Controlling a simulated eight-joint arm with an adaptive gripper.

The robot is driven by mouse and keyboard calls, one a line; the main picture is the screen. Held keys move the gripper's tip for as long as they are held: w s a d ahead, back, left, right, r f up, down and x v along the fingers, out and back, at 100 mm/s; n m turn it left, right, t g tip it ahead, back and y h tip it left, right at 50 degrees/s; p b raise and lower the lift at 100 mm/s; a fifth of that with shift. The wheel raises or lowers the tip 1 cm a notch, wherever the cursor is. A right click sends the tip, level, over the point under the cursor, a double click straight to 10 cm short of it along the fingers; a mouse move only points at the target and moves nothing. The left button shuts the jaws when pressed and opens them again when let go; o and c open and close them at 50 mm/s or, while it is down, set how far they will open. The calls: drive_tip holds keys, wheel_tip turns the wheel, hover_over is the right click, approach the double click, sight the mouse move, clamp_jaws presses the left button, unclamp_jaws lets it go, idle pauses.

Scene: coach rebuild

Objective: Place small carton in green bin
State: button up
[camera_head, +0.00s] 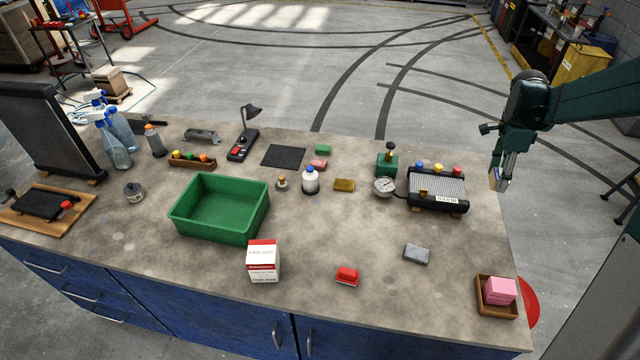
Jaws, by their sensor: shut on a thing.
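A small white carton with red bands (263,267) stands upright on the worktop near its front edge, just in front of and to the right of the green bin. The green bin (208,228) is an open, shallow box, and its visible inside is empty. My gripper (500,184) is at the right, beyond the worktop's right edge and far from both carton and bin. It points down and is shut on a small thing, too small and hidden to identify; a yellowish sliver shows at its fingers.
A black ribbed device with coloured knobs (437,190) and a round gauge (384,186) stand between my gripper and the bin. A white bottle (310,181) stands right of the bin. A red block (347,276) and grey block (417,254) lie right of the carton.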

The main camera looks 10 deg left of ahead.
drive_tip(key=w+a+n, duration=0.2)
drive_tip(key=a+n, duration=0.1)
drive_tip(key=a, duration=0.8)
drive_tip(key=w+a+n, duration=0.2)
drive_tip(key=a, duration=1)
drive_tip(key=n+t+y, duration=0.2)
drive_tip(key=n, duration=1.2)
hover_over(238, 220)
wheel_tip(238, 220, down, 4)
drive_tip(key=shift+d+f, duration=0.1)
drive_tip(key=shift+f, duration=0.5)
drive_tip(key=shift+f, duration=3.1)
drive_tip(key=shift+f, duration=0.1)
